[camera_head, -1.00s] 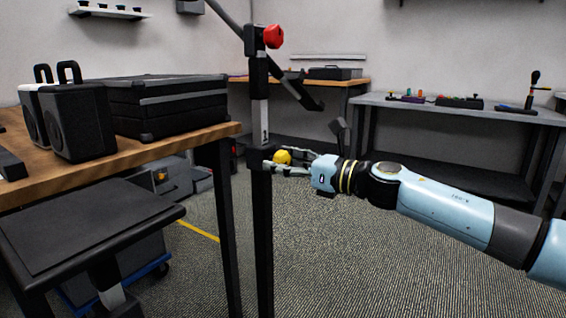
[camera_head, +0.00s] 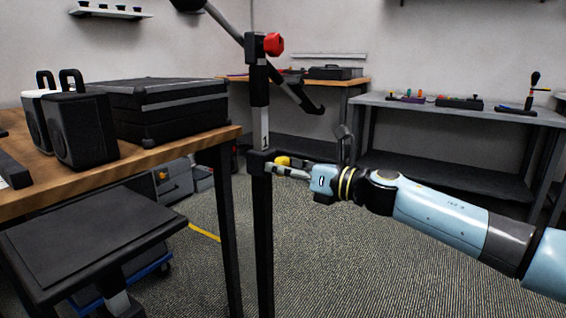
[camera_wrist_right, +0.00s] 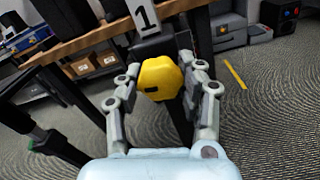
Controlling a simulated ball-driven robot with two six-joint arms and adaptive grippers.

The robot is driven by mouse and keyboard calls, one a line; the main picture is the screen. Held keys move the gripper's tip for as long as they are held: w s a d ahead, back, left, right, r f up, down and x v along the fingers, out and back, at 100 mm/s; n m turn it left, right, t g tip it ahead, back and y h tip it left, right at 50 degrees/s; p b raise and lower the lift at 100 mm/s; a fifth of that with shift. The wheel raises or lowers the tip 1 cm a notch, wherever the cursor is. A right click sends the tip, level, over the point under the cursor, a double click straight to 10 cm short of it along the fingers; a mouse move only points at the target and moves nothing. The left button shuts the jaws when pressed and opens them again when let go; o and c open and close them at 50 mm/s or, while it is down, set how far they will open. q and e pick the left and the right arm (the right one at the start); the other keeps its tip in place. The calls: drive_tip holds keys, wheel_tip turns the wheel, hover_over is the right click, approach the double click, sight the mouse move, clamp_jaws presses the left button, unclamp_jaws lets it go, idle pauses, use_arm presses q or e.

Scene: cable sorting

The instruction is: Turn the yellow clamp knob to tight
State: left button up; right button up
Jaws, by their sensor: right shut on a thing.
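The yellow clamp knob (camera_head: 282,161) sits on the right side of a black stand post (camera_head: 263,230), at the collar halfway up. In the right wrist view the knob (camera_wrist_right: 160,78) is a faceted yellow piece with a dark slot on its face. My right gripper (camera_head: 279,164) reaches it from the right and is shut on it. In the wrist view its two fingers (camera_wrist_right: 160,85) lie on either side of the knob. A label with a "1" (camera_wrist_right: 145,16) is on the post above the knob. My left gripper is not in view.
A red knob (camera_head: 274,44) and a slanted boom (camera_head: 225,22) are at the stand's top. A wooden table (camera_head: 195,144) with a black case (camera_head: 175,105) and speakers (camera_head: 86,130) is at left. A grey bench (camera_head: 460,115) is behind. The floor right of the post is open.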

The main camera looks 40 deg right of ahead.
drive_tip(key=shift+r+m+p, duration=0.2)
drive_tip(key=shift+m+p, duration=0.1)
drive_tip(key=shift+m, duration=0.2)
drive_tip(key=shift+m+p, duration=0.3)
drive_tip(key=shift+m, duration=0.2)
drive_tip(key=m+p, duration=0.2)
drive_tip(key=m, duration=0.1)
drive_tip(key=shift+m+p, duration=0.3)
drive_tip(key=shift+p, duration=0.05)
drive_tip(key=m+p, duration=0.3)
drive_tip(key=m, duration=0.1)
drive_tip(key=shift+m+p, duration=0.7)
drive_tip(key=shift+m, duration=0.4)
drive_tip(key=shift+m+p, duration=0.3)
drive_tip(key=shift+m, duration=0.6)
drive_tip(key=shift+m+p, duration=0.8)
drive_tip(key=shift+m, duration=0.5)
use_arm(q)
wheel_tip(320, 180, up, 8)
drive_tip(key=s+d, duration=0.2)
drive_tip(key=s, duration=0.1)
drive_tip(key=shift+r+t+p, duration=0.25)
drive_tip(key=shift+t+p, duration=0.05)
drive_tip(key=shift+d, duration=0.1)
use_arm(e)
drive_tip(key=shift+f+m, duration=0.15)
drive_tip(key=shift+m, duration=0.25)
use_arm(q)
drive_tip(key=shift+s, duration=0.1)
